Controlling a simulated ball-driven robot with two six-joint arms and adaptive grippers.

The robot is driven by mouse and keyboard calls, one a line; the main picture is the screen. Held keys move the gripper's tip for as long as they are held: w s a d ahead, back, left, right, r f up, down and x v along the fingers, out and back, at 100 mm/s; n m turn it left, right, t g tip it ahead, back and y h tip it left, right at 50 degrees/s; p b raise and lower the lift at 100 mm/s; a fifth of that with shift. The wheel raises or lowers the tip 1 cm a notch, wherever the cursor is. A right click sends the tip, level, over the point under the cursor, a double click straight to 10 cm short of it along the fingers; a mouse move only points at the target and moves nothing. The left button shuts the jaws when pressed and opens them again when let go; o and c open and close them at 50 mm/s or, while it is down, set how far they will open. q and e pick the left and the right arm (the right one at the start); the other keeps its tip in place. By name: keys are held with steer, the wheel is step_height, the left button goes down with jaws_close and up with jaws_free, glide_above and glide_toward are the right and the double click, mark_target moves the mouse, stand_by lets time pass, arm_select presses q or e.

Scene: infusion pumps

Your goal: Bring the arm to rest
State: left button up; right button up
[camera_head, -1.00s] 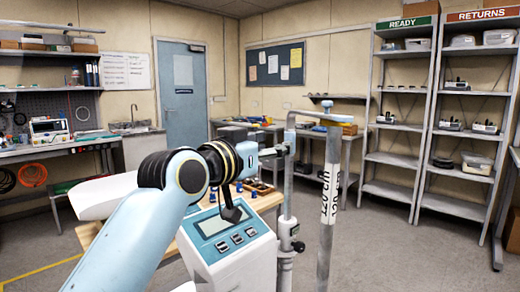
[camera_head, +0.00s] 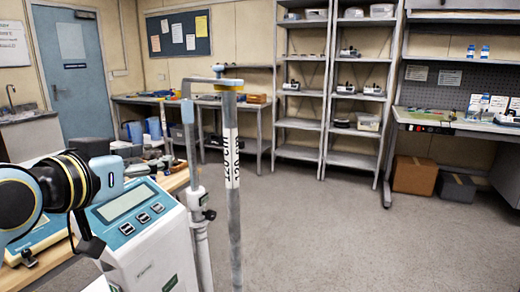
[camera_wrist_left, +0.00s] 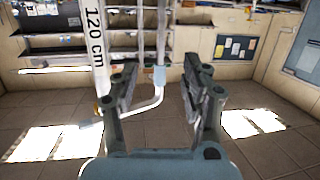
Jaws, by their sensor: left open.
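My left arm (camera_head: 30,200) enters the head view from the left edge, its wrist beside and partly in front of a white and teal infusion pump (camera_head: 165,245) with a grey screen. In the left wrist view my left gripper (camera_wrist_left: 158,75) has its two dark fingers spread wide. Nothing is held between them; a pale pole with a bent end shows behind the gap. Whether the wrist touches the pump cannot be told. My right gripper is not in view.
A metal pole marked 120 cm (camera_head: 232,170) stands right of the pump; it also shows in the left wrist view (camera_wrist_left: 97,45). Shelving (camera_head: 301,124) and a workbench (camera_head: 455,125) line the back and right. The grey floor (camera_head: 330,235) at centre right is clear.

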arm_select(q)
steer(key=s+a+f+n+g+y, duration=0.1)
steer(key=s+a+f+g+y, duration=0.15)
steer(key=s+f+g, duration=0.65)
steer(key=s+a+f+g+y, duration=0.25)
steer(key=s+f, duration=0.85)
steer(key=s, duration=0.9)
steer(key=a+f+g+h+b, duration=0.1)
steer(key=a+f+b, duration=0.1)
steer(key=f, duration=1.3)
steer(key=a+f+g+b, duration=0.1)
steer(key=f+b, duration=0.2)
steer(key=f, duration=1.3)
steer(key=s+a+f+b, duration=0.1)
steer(key=s+f+b, duration=0.3)
steer(key=s+f, duration=1.55)
steer(key=m+t+h+p, duration=0.1)
steer(key=t+h+p, duration=0.3)
steer(key=t+p, duration=1.1)
glide_toward(184, 113)
steer(key=b, duration=0.1)
steer(key=shift+t, duration=0.35)
steer(key=w, duration=0.3)
steer(key=w+d, duration=0.1)
steer(key=w, duration=0.2)
steer(key=w+d+p, duration=0.1)
steer(key=w, duration=0.3)
steer(key=shift+w+f, duration=0.1)
steer(key=shift+f, duration=0.25)
steer(key=shift+w, duration=0.45)
